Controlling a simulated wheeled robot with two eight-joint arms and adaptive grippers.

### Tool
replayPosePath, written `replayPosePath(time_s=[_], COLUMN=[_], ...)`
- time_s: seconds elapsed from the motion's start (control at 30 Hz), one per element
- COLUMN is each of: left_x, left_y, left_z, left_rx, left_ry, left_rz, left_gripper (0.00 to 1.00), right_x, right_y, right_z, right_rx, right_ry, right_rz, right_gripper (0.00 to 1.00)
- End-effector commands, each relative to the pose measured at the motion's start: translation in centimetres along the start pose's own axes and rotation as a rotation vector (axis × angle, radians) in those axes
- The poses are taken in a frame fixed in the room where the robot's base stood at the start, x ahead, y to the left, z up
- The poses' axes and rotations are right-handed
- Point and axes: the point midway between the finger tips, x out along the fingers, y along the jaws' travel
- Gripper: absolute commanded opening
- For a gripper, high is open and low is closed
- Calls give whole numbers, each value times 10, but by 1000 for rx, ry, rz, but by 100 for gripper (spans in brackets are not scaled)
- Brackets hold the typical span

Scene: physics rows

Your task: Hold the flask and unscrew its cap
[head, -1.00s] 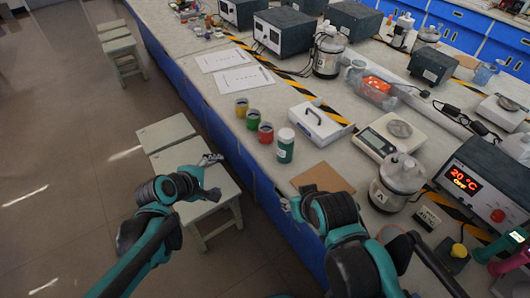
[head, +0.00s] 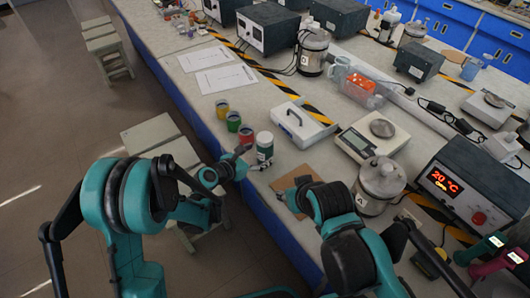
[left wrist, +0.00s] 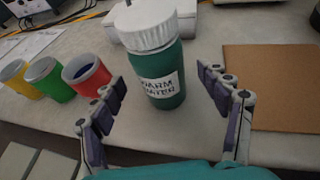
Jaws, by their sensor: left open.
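The flask (head: 265,154) is a green bottle with a white ribbed cap (head: 264,138), upright near the front edge of the bench. In the left wrist view the flask (left wrist: 166,85) carries a white label that seems to read "WARM WATER", and its cap (left wrist: 144,26) is on it. My left gripper (head: 238,163) is open at the flask's left side. In the left wrist view my left gripper's fingers (left wrist: 165,112) stand apart, with the flask beyond and between them. My right gripper (head: 293,193) is over the brown board, right of the flask; its fingers are too small to read.
Yellow, green and red cups (head: 246,134) stand left of the flask. A white case with a handle (head: 298,124) is behind it. The brown board (head: 290,180) lies to its right.

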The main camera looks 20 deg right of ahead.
Motion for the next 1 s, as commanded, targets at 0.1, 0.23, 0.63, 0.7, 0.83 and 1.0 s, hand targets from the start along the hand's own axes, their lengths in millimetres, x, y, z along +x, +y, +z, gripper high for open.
replayPosePath(time_s=[0.1, 0.23, 0.63, 0.7, 0.83, 1.0], left_x=[21, 38, 40, 40, 40, 40], left_y=[-2, -1, -1, -1, -1, -1], left_z=[0, 0, 2, 2, 3, 3], left_rx=[1, 2, 2, 2, 1, 1], left_ry=[0, 1, 1, 1, 0, 0], left_rz=[-3, -2, -1, -1, -1, -1], left_gripper=[76, 76, 34, 15, 9, 9], right_x=[9, 13, 12, 12, 12, 12], right_y=[0, 0, 0, 0, 0, 0], right_z=[6, 9, 8, 8, 9, 8], right_rx=[0, 0, 0, 0, 0, 0], right_ry=[0, 0, 0, 0, 0, 0], right_rz=[0, 0, 0, 0, 0, 0], right_gripper=[40, 40, 40, 40, 40, 40])
